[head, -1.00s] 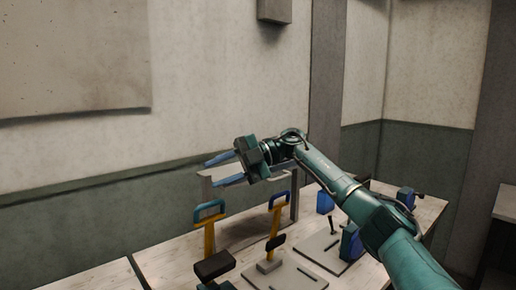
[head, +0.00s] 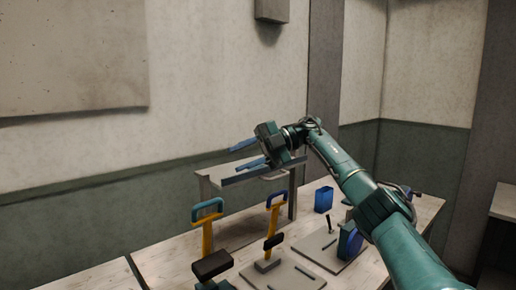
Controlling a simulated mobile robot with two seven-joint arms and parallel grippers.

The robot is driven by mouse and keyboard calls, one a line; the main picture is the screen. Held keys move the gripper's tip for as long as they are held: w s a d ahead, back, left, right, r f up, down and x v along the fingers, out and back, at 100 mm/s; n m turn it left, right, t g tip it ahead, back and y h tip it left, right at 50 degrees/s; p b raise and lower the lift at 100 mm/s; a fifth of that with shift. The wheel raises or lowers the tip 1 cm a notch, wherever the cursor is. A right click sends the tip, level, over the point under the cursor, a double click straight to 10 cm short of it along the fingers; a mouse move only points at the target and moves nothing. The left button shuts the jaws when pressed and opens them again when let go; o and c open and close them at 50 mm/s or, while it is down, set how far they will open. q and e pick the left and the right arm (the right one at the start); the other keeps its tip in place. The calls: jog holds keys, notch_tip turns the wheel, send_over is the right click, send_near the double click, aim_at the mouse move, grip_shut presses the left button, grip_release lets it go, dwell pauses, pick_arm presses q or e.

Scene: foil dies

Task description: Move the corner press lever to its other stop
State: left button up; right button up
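Two upright levers with yellow stems and blue loop handles stand on the table: a left lever (head: 207,232) with a dark block at its foot, and a right lever (head: 274,218) on a pale plate. A small black stick lever (head: 330,223) stands on another plate farther right. I cannot tell which is the corner press lever. My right gripper (head: 240,159) is open and empty, its blue fingers pointing left, above and behind the right lever and apart from all levers. It is in front of a grey frame.
The grey frame (head: 205,188) stands along the back of the table. A blue container (head: 323,200) and another blue thing (head: 349,240) stand to the right, near my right arm. The table (head: 160,262) is bare at its left. A wall rises close behind.

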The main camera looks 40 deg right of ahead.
pick_arm(q)
jog(key=shift+w+r, duration=0.2)
jog(key=shift+w, duration=0.1)
pick_arm(e)
jog(key=v, duration=0.4)
jog(key=shift+w+d+r, duration=0.2)
jog(key=shift+w+r, duration=0.1)
pick_arm(q)
jog(key=shift+s+f, duration=0.1)
jog(key=shift+s, duration=0.05)
